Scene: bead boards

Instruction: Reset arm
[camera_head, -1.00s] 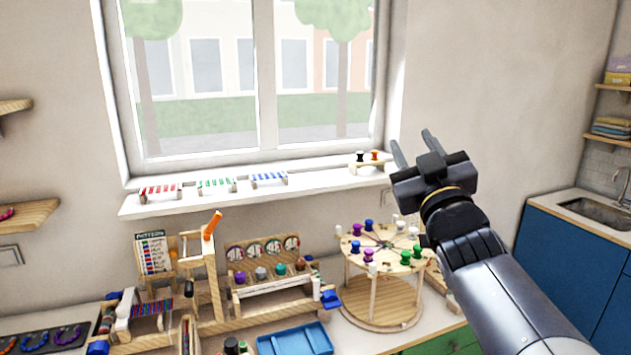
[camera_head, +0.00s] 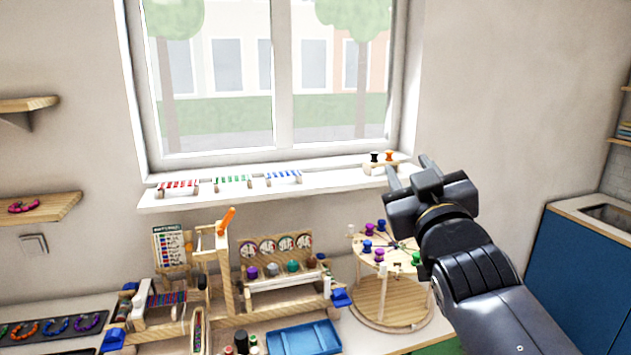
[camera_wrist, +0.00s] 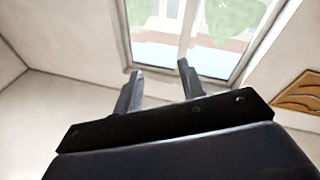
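My gripper (camera_head: 408,168) is raised in front of the wall, right of the window, in the head view. Its two fingers are spread apart with nothing between them. In the wrist view the gripper (camera_wrist: 160,85) also shows two separate fingers, with the window and wall behind. My arm reaches in from the lower right and hides part of the round spool stand (camera_head: 388,302).
A white windowsill (camera_head: 330,184) holds bead boards and a small spool rack. Below are a wooden bead loom (camera_head: 222,275), a rack of cups and a blue tray (camera_head: 303,340). Shelves (camera_head: 45,210) are at left, a blue cabinet (camera_head: 575,260) at right. Air around the gripper looks clear.

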